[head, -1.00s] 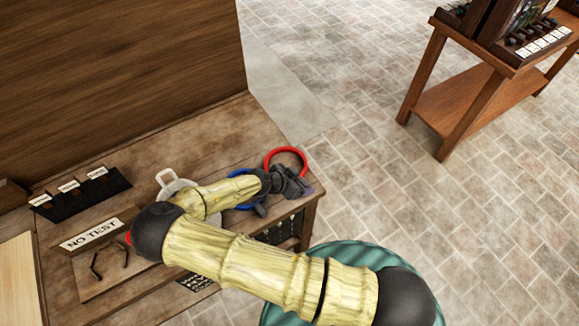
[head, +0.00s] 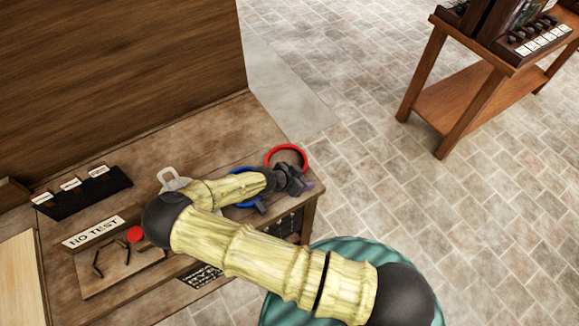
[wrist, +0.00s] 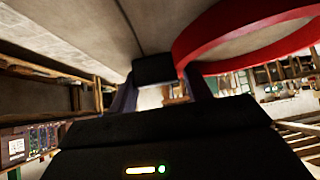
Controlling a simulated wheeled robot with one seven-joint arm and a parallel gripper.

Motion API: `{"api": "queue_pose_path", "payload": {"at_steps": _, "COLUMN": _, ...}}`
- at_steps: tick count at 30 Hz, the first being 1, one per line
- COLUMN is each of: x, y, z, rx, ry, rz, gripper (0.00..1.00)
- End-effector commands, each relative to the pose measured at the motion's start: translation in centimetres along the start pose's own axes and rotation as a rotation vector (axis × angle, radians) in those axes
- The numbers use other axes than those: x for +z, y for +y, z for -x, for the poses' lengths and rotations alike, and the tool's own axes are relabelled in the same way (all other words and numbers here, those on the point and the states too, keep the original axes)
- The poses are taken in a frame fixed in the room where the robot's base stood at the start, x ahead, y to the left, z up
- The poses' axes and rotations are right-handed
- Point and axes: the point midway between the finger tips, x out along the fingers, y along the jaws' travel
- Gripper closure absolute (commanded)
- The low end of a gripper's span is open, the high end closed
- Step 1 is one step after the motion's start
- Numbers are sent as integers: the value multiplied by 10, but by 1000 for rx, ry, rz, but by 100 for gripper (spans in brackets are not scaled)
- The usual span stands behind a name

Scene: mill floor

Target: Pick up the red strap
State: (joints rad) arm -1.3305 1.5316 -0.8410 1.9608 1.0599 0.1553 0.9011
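The red strap (head: 287,148) is a ring at the right end of the wooden bench, near its corner. In the wrist view the red strap (wrist: 245,30) curves across the upper right, close to the right fingertip. I cannot tell whether it touches. My gripper (head: 303,184) is at the bench's right edge, just below the strap in the head view. In the wrist view my gripper (wrist: 160,88) shows its two fingers apart, with nothing clearly held between them. Part of the strap's near side is hidden by the gripper.
A blue ring (head: 240,201) lies under my arm, beside a pale handled item (head: 172,180). A "NO TEST" sign (head: 93,232), a red button (head: 135,234) and a black labelled rack (head: 85,192) are at left. A teal ribbed round object (head: 345,252) is below the bench.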

Motion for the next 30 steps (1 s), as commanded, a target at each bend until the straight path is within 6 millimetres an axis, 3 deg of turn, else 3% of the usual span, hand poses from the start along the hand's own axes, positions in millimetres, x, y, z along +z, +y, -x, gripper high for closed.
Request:
{"api": "queue_pose_path", "payload": {"at_steps": 14, "x": -8, "y": -1, "z": 8, "rx": -1, "ry": -1, "rz": -2, "gripper": 80}}
{"api": "queue_pose_path", "payload": {"at_steps": 30, "x": -68, "y": 0, "z": 68, "rx": 0, "ry": 0, "rz": -1, "gripper": 80}}
